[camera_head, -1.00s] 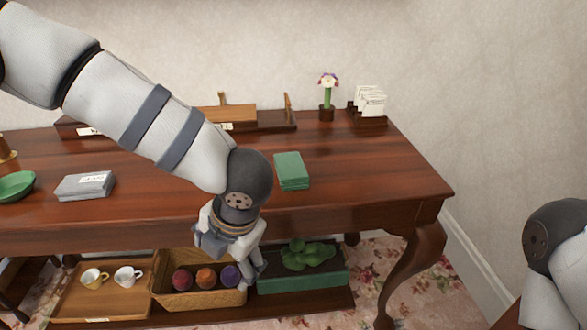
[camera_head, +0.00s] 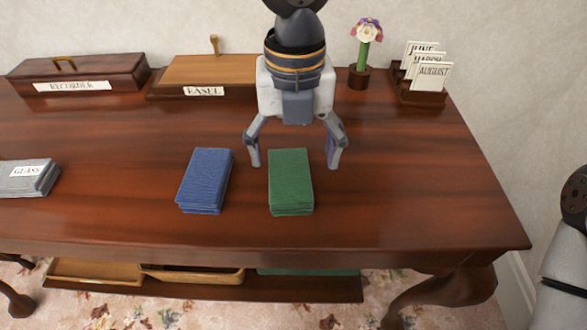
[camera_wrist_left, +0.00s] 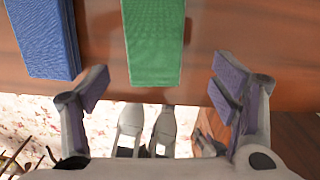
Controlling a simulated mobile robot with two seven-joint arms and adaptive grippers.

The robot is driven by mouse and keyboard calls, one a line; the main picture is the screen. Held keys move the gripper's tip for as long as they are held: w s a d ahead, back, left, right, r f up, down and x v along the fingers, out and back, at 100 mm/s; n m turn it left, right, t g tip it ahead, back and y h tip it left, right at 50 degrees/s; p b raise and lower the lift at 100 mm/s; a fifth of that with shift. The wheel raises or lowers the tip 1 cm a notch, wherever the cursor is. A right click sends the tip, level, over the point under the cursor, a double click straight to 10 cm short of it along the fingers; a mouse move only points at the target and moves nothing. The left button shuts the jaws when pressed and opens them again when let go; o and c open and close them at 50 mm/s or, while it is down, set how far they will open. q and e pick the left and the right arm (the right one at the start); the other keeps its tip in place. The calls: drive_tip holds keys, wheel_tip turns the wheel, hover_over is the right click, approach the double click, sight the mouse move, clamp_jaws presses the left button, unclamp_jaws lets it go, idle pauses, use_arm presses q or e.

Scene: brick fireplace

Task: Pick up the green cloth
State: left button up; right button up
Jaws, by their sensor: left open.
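The green cloth (camera_head: 290,182) is a folded stack lying on the wooden table near its front edge. My left gripper (camera_head: 295,165) comes down from above and behind it, open, with one finger at each side of the cloth's far part. The fingers look apart from the cloth. In the left wrist view, the cloth (camera_wrist_left: 154,40) lies ahead, between the two spread fingers (camera_wrist_left: 158,88), with nothing held. Its top end runs out of that view. My right gripper does not show; only a piece of my right arm is at the right edge.
A folded blue cloth (camera_head: 205,180) lies just left of the green one. A grey cloth labelled GLASS (camera_head: 25,178) is farther left. An easel box (camera_head: 210,75), a recorder box (camera_head: 80,77), a potted flower (camera_head: 362,55) and a card holder (camera_head: 420,92) stand at the back.

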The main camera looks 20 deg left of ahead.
sight(290, 173)
use_arm(q)
drive_tip(key=f, duration=0.4)
drive_tip(key=w+a+f+b, duration=0.1)
drive_tip(key=f, duration=0.2)
drive_tip(key=shift+r, duration=0.15)
drive_tip(key=shift+c, duration=0.2)
drive_tip(key=c, duration=1.2)
